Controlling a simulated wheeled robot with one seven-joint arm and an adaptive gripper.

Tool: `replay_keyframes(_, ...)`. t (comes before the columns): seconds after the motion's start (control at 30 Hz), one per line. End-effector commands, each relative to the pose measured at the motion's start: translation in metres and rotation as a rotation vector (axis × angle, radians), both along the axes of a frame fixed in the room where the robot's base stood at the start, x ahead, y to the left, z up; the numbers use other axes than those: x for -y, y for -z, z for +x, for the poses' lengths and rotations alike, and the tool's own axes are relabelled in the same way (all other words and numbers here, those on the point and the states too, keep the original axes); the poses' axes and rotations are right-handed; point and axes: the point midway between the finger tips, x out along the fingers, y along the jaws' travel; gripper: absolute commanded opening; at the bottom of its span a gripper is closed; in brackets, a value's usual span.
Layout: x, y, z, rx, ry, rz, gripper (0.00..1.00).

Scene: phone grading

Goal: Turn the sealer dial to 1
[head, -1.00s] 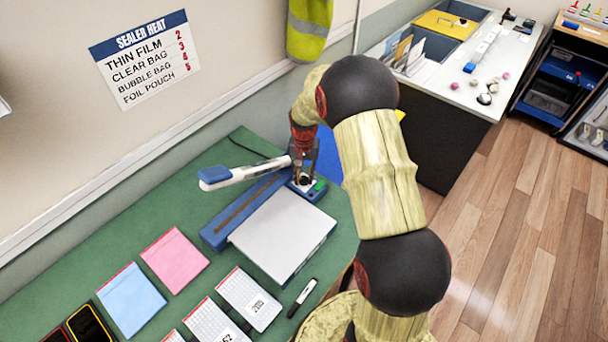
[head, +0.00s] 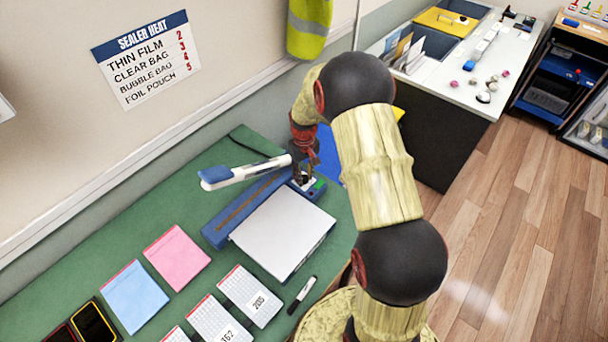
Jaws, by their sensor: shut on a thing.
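The blue sealer (head: 222,232) stands on the green table, its white lever arm (head: 245,173) raised at an angle. A grey-white plate (head: 285,233) lies against its front side. My gripper (head: 305,178) points down at the sealer's right end, over the white panel that carries the dial. It is shut on the dial there. The dial itself is mostly hidden by the fingers, so its setting cannot be read. A small green patch (head: 319,184) shows beside the fingers.
A wall sign (head: 146,60) lists sealer heats. Pink (head: 177,258) and blue (head: 134,298) pads, printed cards (head: 250,295), a marker (head: 302,295) and dark phones lie on the green table (head: 120,240). A white-topped counter (head: 460,75) stands at the far right.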

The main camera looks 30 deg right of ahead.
Motion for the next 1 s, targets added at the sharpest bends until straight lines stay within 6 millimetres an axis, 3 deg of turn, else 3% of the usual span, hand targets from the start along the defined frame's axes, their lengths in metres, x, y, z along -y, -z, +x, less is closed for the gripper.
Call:
replay_keyframes(0.47, 0.0001, -0.0014, 0.0017, 0.004, -0.013, -0.001, 0.00)
replay_keyframes(0.5, 0.0001, -0.0014, 0.0017, 0.004, -0.012, -0.001, 0.27)
replay_keyframes(0.63, 0.0000, -0.0010, 0.0012, 0.003, -0.012, -0.001, 0.33)
replay_keyframes(1.0, 0.0001, -0.0067, 0.0010, 0.003, -0.011, -0.001, 0.33)
